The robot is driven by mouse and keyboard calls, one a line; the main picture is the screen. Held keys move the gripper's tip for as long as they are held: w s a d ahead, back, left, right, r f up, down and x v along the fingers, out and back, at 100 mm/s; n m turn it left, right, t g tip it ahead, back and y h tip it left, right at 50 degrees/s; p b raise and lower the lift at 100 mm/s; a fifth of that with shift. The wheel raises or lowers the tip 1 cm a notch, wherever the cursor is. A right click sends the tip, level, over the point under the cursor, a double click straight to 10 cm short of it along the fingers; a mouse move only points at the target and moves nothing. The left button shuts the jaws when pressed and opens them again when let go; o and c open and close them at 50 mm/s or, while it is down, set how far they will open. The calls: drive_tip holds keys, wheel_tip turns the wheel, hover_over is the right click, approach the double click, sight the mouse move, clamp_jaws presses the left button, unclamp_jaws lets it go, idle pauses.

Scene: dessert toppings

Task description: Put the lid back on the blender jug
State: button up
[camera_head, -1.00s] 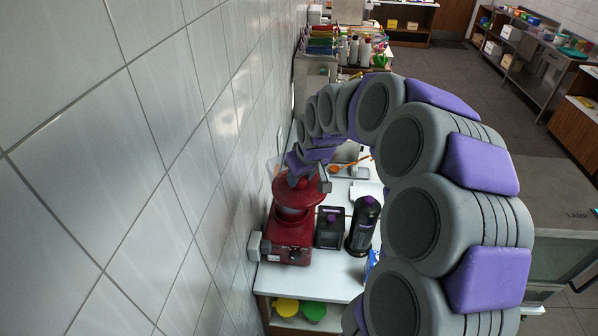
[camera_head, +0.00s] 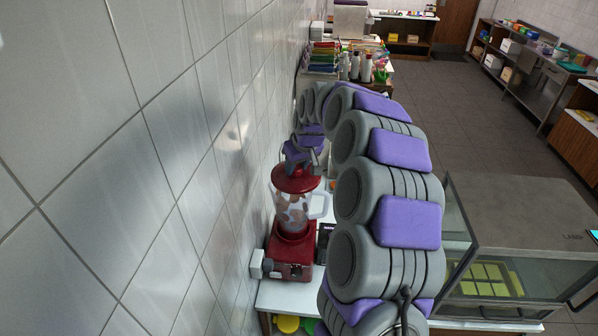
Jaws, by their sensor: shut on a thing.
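The blender has a red base (camera_head: 292,248) on the white counter against the tiled wall. Its clear jug (camera_head: 293,212) stands upright on the base, with brown pieces inside and a pale handle on the right. The red lid (camera_head: 296,179) is at the jug's top; from this view I cannot tell whether it is fully seated. My gripper (camera_head: 299,162) is above the lid, shut on its upper part, coming down from behind. The fingertips are small and partly hidden by the wrist.
My own arm fills the middle and hides much of the counter (camera_head: 285,296). A dark container (camera_head: 325,243) stands just right of the base. Bottles (camera_head: 355,66) and coloured stacks (camera_head: 323,57) stand farther back. A glass-fronted case (camera_head: 500,277) is at right.

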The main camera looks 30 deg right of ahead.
drive_tip(key=shift+w+d+r+p, duration=0.15)
drive_tip(key=shift+w+p, duration=0.1)
drive_tip(key=shift+w, duration=0.55)
drive_tip(key=shift+w+d+r+p, duration=0.1)
drive_tip(key=shift+w+d+p, duration=0.15)
drive_tip(key=shift+w, duration=0.5)
drive_tip(key=shift+w+d+r+p, duration=0.1)
drive_tip(key=shift+w+p, duration=0.15)
drive_tip(key=shift+w, duration=0.55)
drive_tip(key=shift+f+b, duration=0.7)
drive_tip(key=shift+f, duration=2.55)
drive_tip(key=shift+r+b, duration=0.1)
drive_tip(key=shift+b, duration=0.25)
drive_tip(key=shift+f+b, duration=0.2)
drive_tip(key=shift+b, duration=0.2)
drive_tip(key=o, duration=1.7)
drive_tip(key=shift+r+p, duration=0.6)
drive_tip(key=shift+r, duration=2.95)
